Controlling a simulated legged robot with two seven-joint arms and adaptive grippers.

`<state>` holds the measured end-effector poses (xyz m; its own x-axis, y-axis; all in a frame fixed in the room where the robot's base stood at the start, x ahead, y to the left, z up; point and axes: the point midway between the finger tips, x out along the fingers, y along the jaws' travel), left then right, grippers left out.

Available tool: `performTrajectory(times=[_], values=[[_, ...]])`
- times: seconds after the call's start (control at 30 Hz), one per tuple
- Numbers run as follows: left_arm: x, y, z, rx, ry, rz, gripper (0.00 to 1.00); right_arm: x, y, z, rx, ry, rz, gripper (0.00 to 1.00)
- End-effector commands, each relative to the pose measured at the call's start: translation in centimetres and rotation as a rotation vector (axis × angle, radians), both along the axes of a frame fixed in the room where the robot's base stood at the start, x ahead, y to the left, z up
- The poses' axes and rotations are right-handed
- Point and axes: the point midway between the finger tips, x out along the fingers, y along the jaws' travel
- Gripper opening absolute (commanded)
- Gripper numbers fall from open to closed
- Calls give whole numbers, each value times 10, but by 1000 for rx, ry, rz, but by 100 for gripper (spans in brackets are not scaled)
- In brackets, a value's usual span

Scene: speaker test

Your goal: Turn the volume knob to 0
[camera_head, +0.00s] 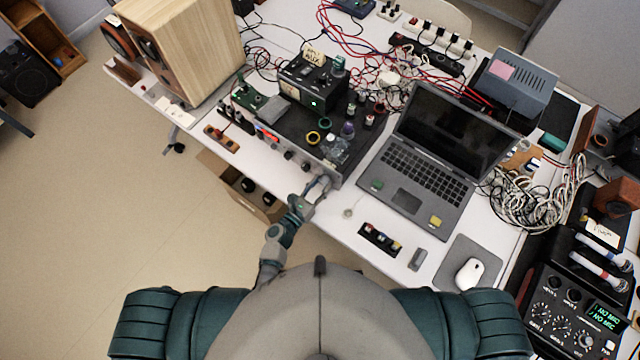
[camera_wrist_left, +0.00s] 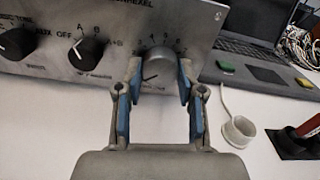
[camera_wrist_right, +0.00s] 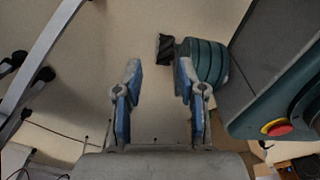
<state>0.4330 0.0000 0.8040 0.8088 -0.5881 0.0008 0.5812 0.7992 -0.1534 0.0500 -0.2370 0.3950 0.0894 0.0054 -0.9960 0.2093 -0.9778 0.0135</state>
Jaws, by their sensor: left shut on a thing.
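The volume knob (camera_wrist_left: 157,66) is a round grey knob on the metal front panel of the amplifier (camera_wrist_left: 112,33). Numbers such as 4, 5, 6 and 7 show around its upper side. A short mark shows at its lower left, but I cannot read the exact setting. My left gripper (camera_head: 320,185) is shut on the knob, with one blue-padded finger on each side of it. In the head view the gripper hides the knob. My right gripper (camera_wrist_right: 158,78) is open and empty, above the floor; the head view does not show it.
Two black selector knobs sit left of the volume knob; the nearer one (camera_wrist_left: 88,50) is labelled A and B. A laptop (camera_head: 425,165) stands to the right. A wooden speaker (camera_head: 190,45) stands at left.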

Motion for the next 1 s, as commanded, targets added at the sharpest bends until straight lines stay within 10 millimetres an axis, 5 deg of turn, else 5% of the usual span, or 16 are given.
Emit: performTrajectory(times=[0.8,0.83,0.93,1.0], values=[[-1,0,-3,-98,78,0,3,-17,-4,-1,-2,7,3,40],[-1,0,-3,-98,78,0,40,-17,-4,-1,-2,7,3,40],[-1,0,-2,-99,77,0,63,-17,-3,-1,-1,7,2,40],[-1,0,-2,-99,75,-1,63,-17,-3,-1,-1,7,2,40]])
